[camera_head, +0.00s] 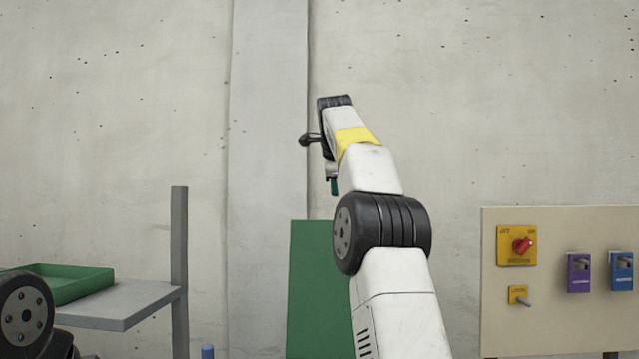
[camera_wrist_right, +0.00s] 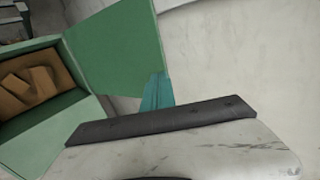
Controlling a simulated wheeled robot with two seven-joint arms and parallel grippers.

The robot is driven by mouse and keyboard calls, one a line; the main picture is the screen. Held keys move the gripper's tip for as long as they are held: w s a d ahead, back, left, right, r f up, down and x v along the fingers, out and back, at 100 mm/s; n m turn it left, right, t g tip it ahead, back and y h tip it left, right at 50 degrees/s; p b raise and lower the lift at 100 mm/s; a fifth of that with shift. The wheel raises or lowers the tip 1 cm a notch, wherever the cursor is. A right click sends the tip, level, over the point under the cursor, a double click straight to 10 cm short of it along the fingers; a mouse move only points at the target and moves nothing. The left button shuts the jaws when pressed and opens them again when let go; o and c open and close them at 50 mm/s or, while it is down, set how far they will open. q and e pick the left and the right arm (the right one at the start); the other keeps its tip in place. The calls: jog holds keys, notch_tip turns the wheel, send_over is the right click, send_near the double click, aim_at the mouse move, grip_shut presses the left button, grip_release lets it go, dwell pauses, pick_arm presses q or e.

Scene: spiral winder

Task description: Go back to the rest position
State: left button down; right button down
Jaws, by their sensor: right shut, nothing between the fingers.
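My right arm rises through the middle of the head view, raised in front of the wall. My right gripper (camera_head: 335,186) is at its far end, small and pointing down, with a teal fingertip showing. In the right wrist view the teal fingers (camera_wrist_right: 157,92) look closed together, with nothing between them. The gripper is in the air, above the green panel (camera_head: 315,285) in the head picture, and I see no contact. My left gripper is out of view; only a black joint of my left arm shows at the lower left.
A beige control board (camera_head: 560,319) with a red rotary switch (camera_head: 521,246), a purple box (camera_head: 579,272) and a blue box (camera_head: 621,271) stands at right. A grey shelf (camera_head: 125,302) with a green tray (camera_head: 85,283) is at left. The wrist view shows a green bin (camera_wrist_right: 55,140) holding brown pieces.

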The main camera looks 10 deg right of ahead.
jog(key=shift+s+a+r, duration=0.2)
jog(key=shift+s+r, duration=0.3)
jog(key=shift+r, duration=0.3)
jog(key=shift+s, duration=0.1)
